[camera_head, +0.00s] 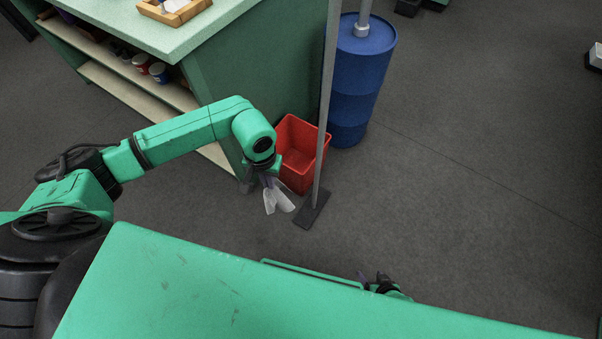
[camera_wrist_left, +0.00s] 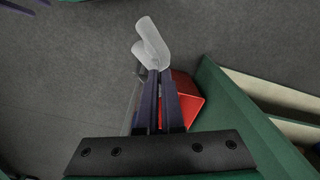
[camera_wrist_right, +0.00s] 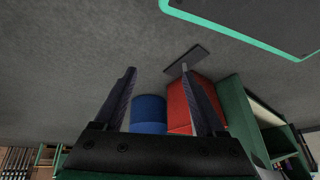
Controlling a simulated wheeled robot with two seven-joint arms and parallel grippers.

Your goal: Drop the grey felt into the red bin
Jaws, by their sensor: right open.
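The grey felt (camera_head: 279,201), a pale folded piece, is pinched in my left gripper (camera_head: 267,182). In the left wrist view the felt (camera_wrist_left: 151,45) sticks out beyond the nearly closed fingertips (camera_wrist_left: 160,72). The red bin (camera_head: 309,142) stands open on the floor by the green bench, with its inside partly visible. In the head view the felt appears just in front of the bin's lower left side, not over its opening. The bin (camera_wrist_left: 188,96) is partly hidden behind the fingers there. My right gripper (camera_wrist_right: 159,72) is open and empty; it shows small in the head view (camera_head: 374,282).
A grey post (camera_head: 325,100) on a dark base plate (camera_head: 313,209) stands right beside the bin. A blue drum (camera_head: 362,70) is behind it. The green bench (camera_head: 215,30) with shelves and a wooden tray (camera_head: 176,20) is at left.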

